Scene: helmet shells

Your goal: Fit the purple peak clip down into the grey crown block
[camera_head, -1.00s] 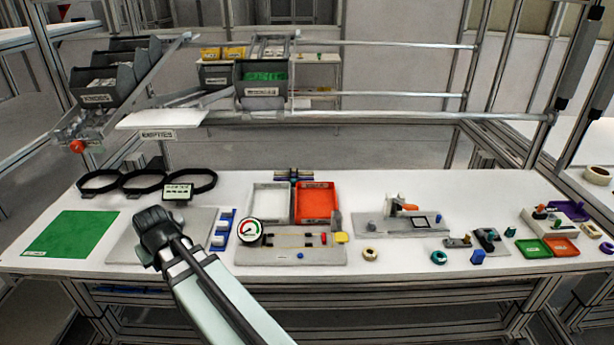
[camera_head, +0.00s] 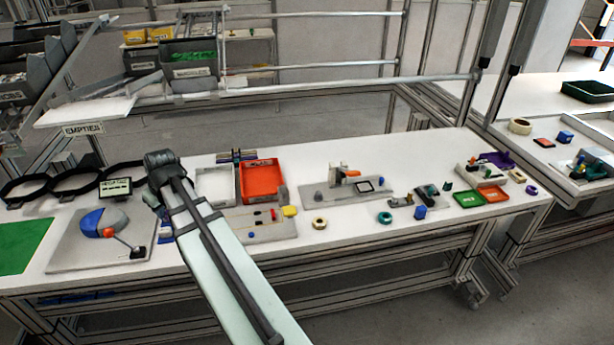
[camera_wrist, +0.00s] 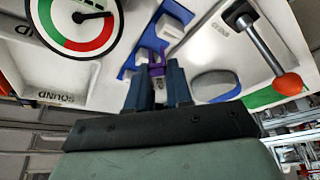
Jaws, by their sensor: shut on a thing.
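In the wrist view my gripper (camera_wrist: 158,74) is shut on the small purple peak clip (camera_wrist: 157,64), which stands up between the dark blue fingertips. It is over or beside a blue rack (camera_wrist: 128,58) that holds pale blocks (camera_wrist: 172,28); whether the clip touches the rack I cannot tell. In the head view my arm hides the clip and most of the gripper. A rounded blue-and-grey piece (camera_head: 88,220) sits on a grey plate (camera_head: 70,258) left of my arm. I cannot tell for certain which grey part is the crown block.
A lever with an orange ball (camera_wrist: 286,87) stands on the plate right of my gripper in the wrist view. A dial gauge (camera_wrist: 75,20) is close on the left. The front table edge is clear.

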